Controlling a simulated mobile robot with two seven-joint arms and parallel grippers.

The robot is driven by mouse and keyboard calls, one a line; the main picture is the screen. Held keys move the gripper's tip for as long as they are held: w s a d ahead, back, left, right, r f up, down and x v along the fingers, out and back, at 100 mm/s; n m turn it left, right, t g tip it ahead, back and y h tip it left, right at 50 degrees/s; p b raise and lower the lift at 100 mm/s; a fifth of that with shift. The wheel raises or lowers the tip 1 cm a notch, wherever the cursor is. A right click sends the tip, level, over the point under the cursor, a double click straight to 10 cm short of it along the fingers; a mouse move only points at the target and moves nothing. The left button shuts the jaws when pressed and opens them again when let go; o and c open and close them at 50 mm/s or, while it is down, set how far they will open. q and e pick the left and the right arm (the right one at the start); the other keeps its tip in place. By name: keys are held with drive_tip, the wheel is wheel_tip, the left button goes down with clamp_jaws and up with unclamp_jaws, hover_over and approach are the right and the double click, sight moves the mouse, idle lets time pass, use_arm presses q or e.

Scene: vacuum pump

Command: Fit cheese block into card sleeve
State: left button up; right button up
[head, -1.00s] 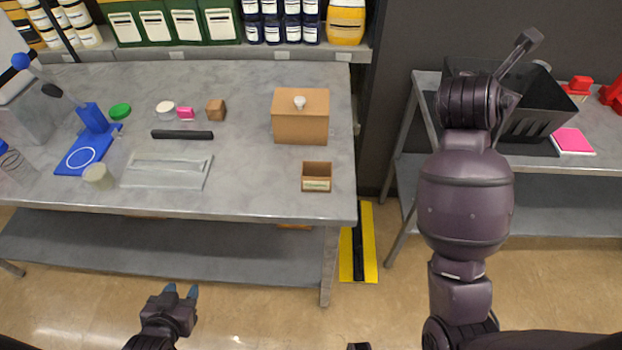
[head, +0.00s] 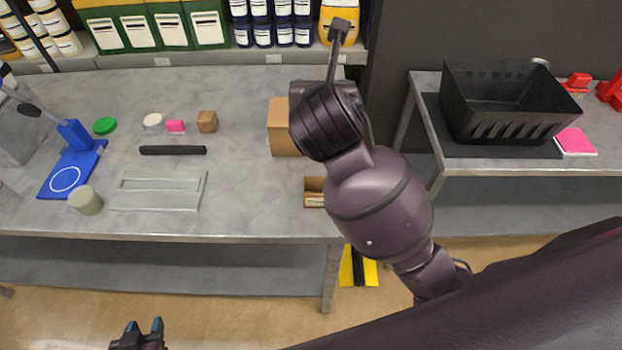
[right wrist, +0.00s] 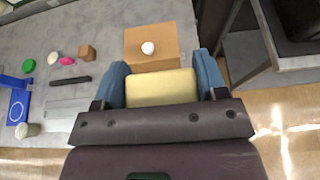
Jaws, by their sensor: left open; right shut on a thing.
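The cheese block (right wrist: 160,90) is a pale yellow block in the right wrist view. My right gripper (right wrist: 162,76) is shut on it, with a blue finger on each side. In the head view my right arm hides this gripper and the block. A small open-topped brown box with a pale label, apparently the card sleeve (head: 313,201), stands near the table's front right edge, partly behind my right arm. I cannot make it out in the right wrist view. My left gripper (head: 143,327) is open and empty at the bottom of the head view, in front of the table.
A larger brown box (head: 281,128) with a white knob (right wrist: 148,48) stands behind the small box. A black bar (head: 173,150), a clear tray (head: 158,192) and a blue stand (head: 72,160) lie to the left. A black basket (head: 508,103) is on the right table.

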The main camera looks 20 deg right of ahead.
wheel_tip(320, 180, down, 19)
drive_tip(key=shift+r, duration=0.2)
idle(0.4)
drive_tip(key=shift+s+f, duration=0.1)
drive_tip(key=shift+f, duration=0.5)
drive_tip(key=o, duration=1.1)
drive_tip(key=shift+d, duration=0.1)
drive_tip(key=shift+r, duration=0.1)
drive_tip(key=v, duration=1.2)
drive_tip(key=shift+r, duration=0.45)
